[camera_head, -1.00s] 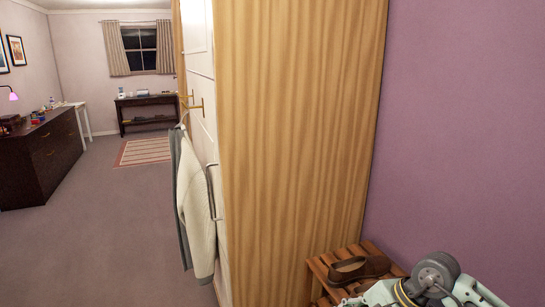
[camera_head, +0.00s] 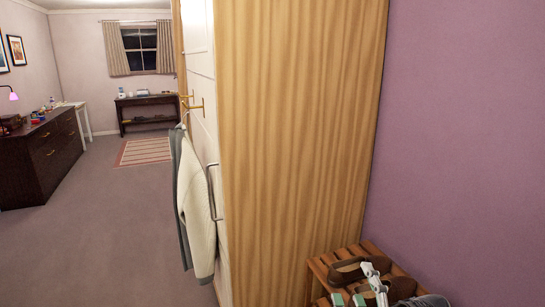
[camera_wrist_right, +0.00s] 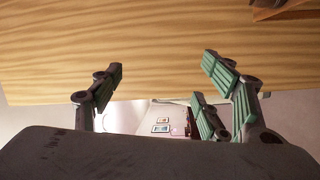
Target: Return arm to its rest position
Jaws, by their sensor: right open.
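My right gripper (camera_head: 362,291) shows at the bottom right of the head view, in front of the slatted wooden rack and its brown shoes. Its fingers are apart with nothing between them. In the right wrist view my right gripper (camera_wrist_right: 162,90) is open and empty, its green-padded fingers spread wide before the light wood panel. The rest of the right arm is cut off by the lower edge of the head view. My left gripper is in neither view.
A tall wooden wardrobe (camera_head: 290,130) stands close ahead; clothes (camera_head: 198,210) hang on its left side. The slatted rack (camera_head: 318,270) holds brown shoes (camera_head: 345,271) by the purple wall (camera_head: 460,130). Open carpet (camera_head: 110,240) lies left, with a dark dresser (camera_head: 50,155) beyond.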

